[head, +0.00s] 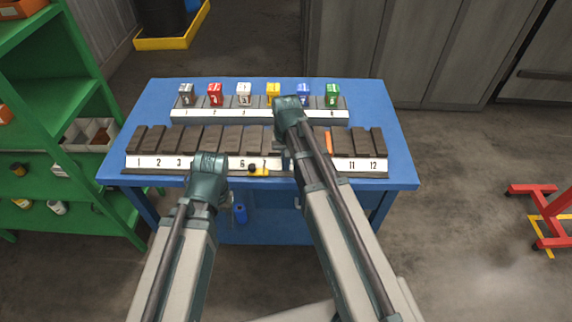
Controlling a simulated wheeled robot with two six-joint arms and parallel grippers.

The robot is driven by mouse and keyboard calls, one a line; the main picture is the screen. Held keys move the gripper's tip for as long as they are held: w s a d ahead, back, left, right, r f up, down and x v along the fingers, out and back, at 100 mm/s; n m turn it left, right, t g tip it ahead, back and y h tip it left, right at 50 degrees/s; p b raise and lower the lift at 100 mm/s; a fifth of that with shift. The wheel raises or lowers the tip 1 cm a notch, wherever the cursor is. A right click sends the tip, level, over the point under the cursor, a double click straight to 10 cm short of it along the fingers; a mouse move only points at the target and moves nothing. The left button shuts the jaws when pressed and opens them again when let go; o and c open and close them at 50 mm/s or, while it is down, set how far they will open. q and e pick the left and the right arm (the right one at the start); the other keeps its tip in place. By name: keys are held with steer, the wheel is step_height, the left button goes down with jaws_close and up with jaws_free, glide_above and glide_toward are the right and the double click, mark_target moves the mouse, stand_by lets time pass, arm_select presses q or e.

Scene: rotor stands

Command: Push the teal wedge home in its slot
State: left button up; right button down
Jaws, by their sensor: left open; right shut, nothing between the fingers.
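I cannot make out the teal wedge; my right arm hides part of the numbered rotor stand. The long stand (147,163) lies along the front of the blue table, with a row of dark blocks above a white number strip. An orange piece (328,142) stands upright between dark blocks toward its right end. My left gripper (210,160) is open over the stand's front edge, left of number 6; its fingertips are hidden. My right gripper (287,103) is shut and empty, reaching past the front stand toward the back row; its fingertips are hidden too.
A smaller numbered rack (190,117) at the back holds several coloured blocks, including a red one (215,94) and a green one (333,94). A small yellow and black item (258,170) lies at the front strip. Green shelves (60,100) stand left of the blue table (385,110).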

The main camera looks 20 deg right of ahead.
steer(key=shift+w+d, duration=0.2)
steer(key=shift+w, duration=0.4)
steer(key=shift+w+d, duration=0.15)
steer(key=shift+w, duration=0.45)
steer(key=shift+s, duration=0.1)
steer(key=shift+s, duration=0.2)
steer(key=shift+s+a, duration=0.1)
steer(key=shift+s, duration=0.2)
steer(key=s, duration=0.1)
steer(key=s+a, duration=0.1)
steer(key=s, duration=0.1)
steer(key=shift+s+r, duration=0.1)
steer(key=shift+s, duration=0.15)
arm_select(q)
step_height(320, 180, up, 10)
steer(key=a+p, duration=0.1)
steer(key=p, duration=0.9)
steer(key=shift+s, duration=0.2)
arm_select(e)
step_height(320, 180, up, 10)
steer(key=shift+w, duration=0.3)
arm_select(q)
steer(key=shift+f, duration=0.1)
